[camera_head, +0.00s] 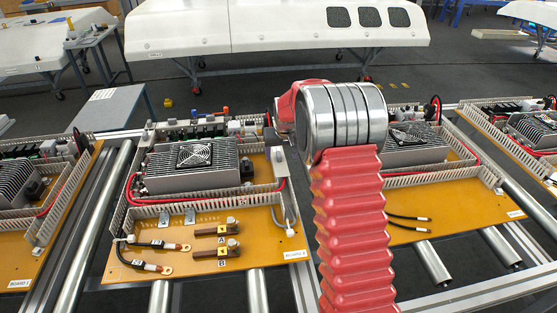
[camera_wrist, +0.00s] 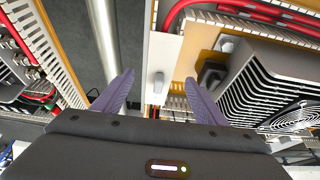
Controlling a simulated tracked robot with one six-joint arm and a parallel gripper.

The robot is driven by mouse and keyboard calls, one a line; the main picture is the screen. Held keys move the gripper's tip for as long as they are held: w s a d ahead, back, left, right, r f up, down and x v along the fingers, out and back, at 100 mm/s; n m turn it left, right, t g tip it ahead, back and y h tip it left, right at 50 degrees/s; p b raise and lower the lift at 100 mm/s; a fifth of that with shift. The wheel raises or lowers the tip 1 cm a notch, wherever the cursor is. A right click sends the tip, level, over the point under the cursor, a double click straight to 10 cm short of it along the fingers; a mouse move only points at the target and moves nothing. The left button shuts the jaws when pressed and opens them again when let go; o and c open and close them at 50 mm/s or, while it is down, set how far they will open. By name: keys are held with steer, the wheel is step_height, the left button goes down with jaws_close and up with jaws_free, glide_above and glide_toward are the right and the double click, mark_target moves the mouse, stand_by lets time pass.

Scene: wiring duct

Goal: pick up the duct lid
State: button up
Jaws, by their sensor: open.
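The duct lid (camera_wrist: 164,52) shows in the wrist view as a smooth pale strip running along the board's edge, with a small white knob (camera_wrist: 158,84) on top. In the head view the lid (camera_head: 278,160) seems to be the pale piece at the right edge of the middle board, partly hidden by my arm. My gripper (camera_wrist: 159,78) is open, with its two purple fingers apart. In the wrist view the knob appears between the fingertips; the height gap is hard to judge. In the head view my arm mostly hides the gripper.
A finned heatsink unit with a fan (camera_head: 192,166) stands left of the lid on the middle board (camera_head: 160,275). Red cables (camera_wrist: 215,12) run near the lid. A neighbouring board (camera_head: 460,225) lies to the right, and metal rollers (camera_head: 432,263) support the boards.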

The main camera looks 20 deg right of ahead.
mark_target(280, 164)
stand_by(0.3)
steer(key=shift+x, duration=2.7)
steer(key=shift+s+a, duration=0.1)
steer(key=shift+s, duration=0.05)
steer(key=shift+c, duration=0.6)
steer(key=c, duration=0.9)
